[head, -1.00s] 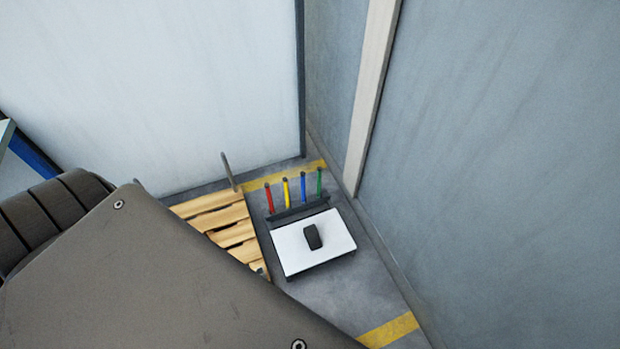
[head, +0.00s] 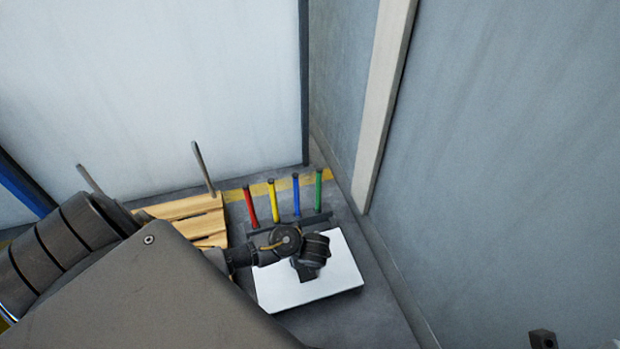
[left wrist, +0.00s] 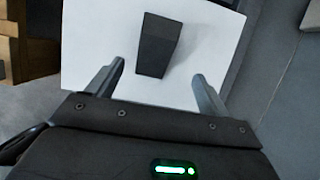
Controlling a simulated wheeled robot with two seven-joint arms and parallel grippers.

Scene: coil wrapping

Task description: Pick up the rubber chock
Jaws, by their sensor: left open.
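The rubber chock (left wrist: 157,45) is a dark, blocky piece on a white tabletop (head: 338,280). In the left wrist view it lies just beyond my left gripper (left wrist: 158,74), roughly centred between the lines of the two fingers. The fingers are open and apart, with white surface showing on both sides of the chock; nothing is held. In the head view my left arm reaches in from the left over the white top, and its wrist hides most or all of the chock.
Red (head: 251,206), yellow (head: 273,202), blue (head: 296,196) and green (head: 318,192) posts stand behind the white top. A wooden pallet (head: 190,208) is to its left. A grey wall (head: 500,150) rises close on the right.

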